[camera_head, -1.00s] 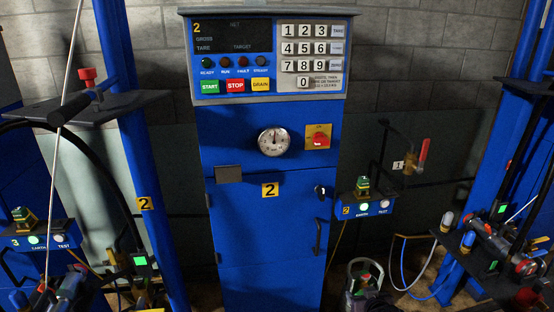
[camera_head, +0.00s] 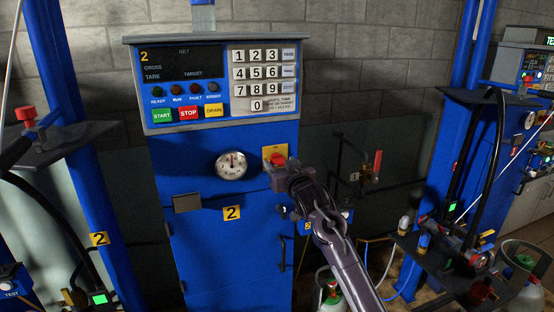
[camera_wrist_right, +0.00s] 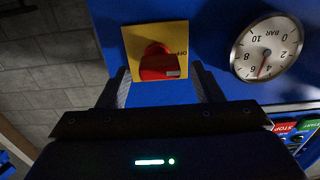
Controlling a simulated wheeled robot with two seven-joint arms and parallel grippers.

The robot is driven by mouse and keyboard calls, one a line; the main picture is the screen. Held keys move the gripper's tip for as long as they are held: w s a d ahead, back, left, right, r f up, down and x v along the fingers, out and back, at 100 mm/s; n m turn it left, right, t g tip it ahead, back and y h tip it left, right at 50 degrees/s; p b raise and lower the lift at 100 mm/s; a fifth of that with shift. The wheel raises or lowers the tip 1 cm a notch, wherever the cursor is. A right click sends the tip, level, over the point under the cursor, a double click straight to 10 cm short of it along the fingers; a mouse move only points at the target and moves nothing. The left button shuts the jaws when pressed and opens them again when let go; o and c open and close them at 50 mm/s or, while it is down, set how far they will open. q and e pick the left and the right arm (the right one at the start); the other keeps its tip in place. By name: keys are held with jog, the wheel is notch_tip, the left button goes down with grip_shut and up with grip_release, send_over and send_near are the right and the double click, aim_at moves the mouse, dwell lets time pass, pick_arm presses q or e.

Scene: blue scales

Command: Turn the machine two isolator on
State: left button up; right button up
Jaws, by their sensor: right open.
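The machine two isolator is a red rotary knob (camera_wrist_right: 158,64) on a yellow plate (camera_wrist_right: 133,39) on the blue cabinet front. In the head view the yellow plate (camera_head: 268,152) is partly covered by my right gripper (camera_head: 276,168). In the right wrist view, which is upside down, the word OFF shows on the plate beside the knob. My right gripper (camera_wrist_right: 163,84) is open, its two fingers on either side of the knob. I cannot tell whether they touch it. My left gripper is not in view.
A round pressure gauge (camera_head: 231,165) sits left of the isolator. Above is the keypad panel (camera_head: 264,76) with START, STOP and DRAIN buttons. A red-handled valve (camera_head: 376,165) stands to the right, and a gas cylinder (camera_head: 330,290) below.

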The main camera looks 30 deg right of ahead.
jog(key=shift+x, duration=1.2)
jog(key=c, duration=1)
